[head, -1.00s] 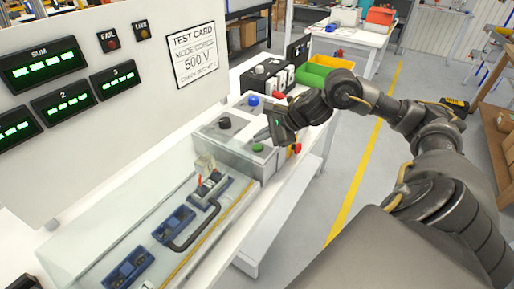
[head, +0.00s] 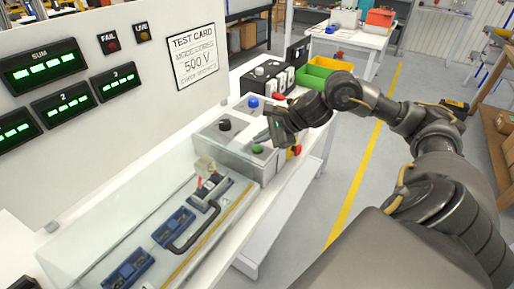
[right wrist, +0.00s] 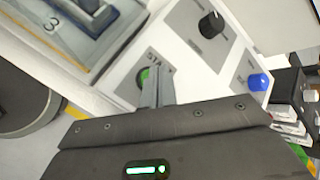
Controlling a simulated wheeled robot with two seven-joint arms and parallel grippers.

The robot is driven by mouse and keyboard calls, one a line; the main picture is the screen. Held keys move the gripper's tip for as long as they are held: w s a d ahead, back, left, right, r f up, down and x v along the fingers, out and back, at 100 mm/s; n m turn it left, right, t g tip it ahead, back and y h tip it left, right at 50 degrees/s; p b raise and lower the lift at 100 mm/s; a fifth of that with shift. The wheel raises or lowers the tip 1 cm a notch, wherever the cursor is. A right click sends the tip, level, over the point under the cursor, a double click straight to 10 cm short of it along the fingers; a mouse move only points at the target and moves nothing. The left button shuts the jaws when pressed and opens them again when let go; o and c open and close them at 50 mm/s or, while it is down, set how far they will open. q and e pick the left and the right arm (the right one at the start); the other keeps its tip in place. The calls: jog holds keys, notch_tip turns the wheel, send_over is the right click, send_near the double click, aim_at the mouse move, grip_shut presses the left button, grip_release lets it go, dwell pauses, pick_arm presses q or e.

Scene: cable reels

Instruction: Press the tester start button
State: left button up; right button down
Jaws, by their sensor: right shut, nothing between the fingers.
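The tester's green start button (head: 257,148) sits on the grey control panel at the near end of the tester box. In the right wrist view the green button (right wrist: 144,77) shows beside a label partly reading "STA", partly covered by the fingers. My right gripper (head: 263,136) is shut and empty, with its fingertips just above the button in the head view. In the right wrist view its closed fingers (right wrist: 155,88) overlap the button's edge. I cannot tell whether they touch it. My left gripper is not in view.
A clear cover (head: 110,235) with a dark handle lies over blue modules at left. Green and yellow bins (head: 318,72) stand behind my right arm.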

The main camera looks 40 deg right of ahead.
aim_at(260, 148)
dwell(0.8)
jog(key=shift+f+b, duration=0.45)
jog(key=shift+b, duration=0.2)
jog(key=shift+f+b, duration=0.45)
jog(key=shift+b, duration=0.1)
dwell(0.4)
jog(key=shift+r, duration=0.1)
dwell(0.3)
jog(key=shift+r+p, duration=0.55)
jog(key=shift+r, duration=0.2)
jog(key=shift+r+p, duration=1.85)
jog(key=shift+r, duration=0.7)
jog(key=shift+a+f, duration=0.1)
